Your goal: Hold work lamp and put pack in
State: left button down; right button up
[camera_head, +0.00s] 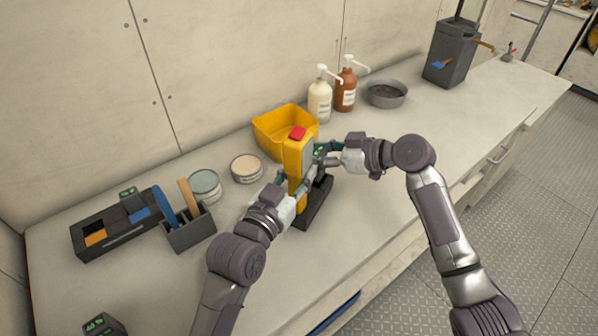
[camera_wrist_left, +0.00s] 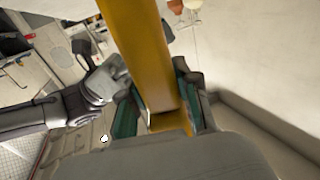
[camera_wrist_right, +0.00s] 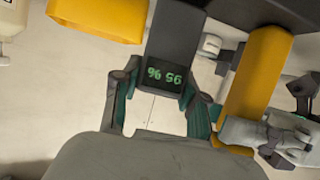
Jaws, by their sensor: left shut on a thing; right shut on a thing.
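The yellow work lamp (camera_head: 297,165) with a red top stands upright near the middle of the bench, over a black base (camera_head: 315,205). My left gripper (camera_head: 300,188) is shut on the lamp's yellow body, which also shows between its fingers in the left wrist view (camera_wrist_left: 143,55). My right gripper (camera_wrist_right: 160,108) is shut on a dark pack (camera_wrist_right: 172,55) with a green display that reads 95 %, upside down. The pack is close beside the lamp's upper part, on its right in the head view. Whether the pack touches the lamp is hidden.
A yellow bin (camera_head: 272,128) stands right behind the lamp. Two cans (camera_head: 247,168), a holder with tools (camera_head: 190,232) and a dark tray-like unit (camera_head: 105,228) are left. Another pack (camera_head: 103,325) is at front left. Two pump bottles (camera_head: 320,102) and a grey bowl (camera_head: 386,94) stand behind right.

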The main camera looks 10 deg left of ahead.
aim_at(323, 170)
jog(key=shift+f, duration=2.45)
jog(key=o, duration=1.3)
jog(key=v, duration=1.2)
pick_arm(q)
jog(key=c, duration=0.7)
grip_release()
jog(key=shift+c, duration=0.2)
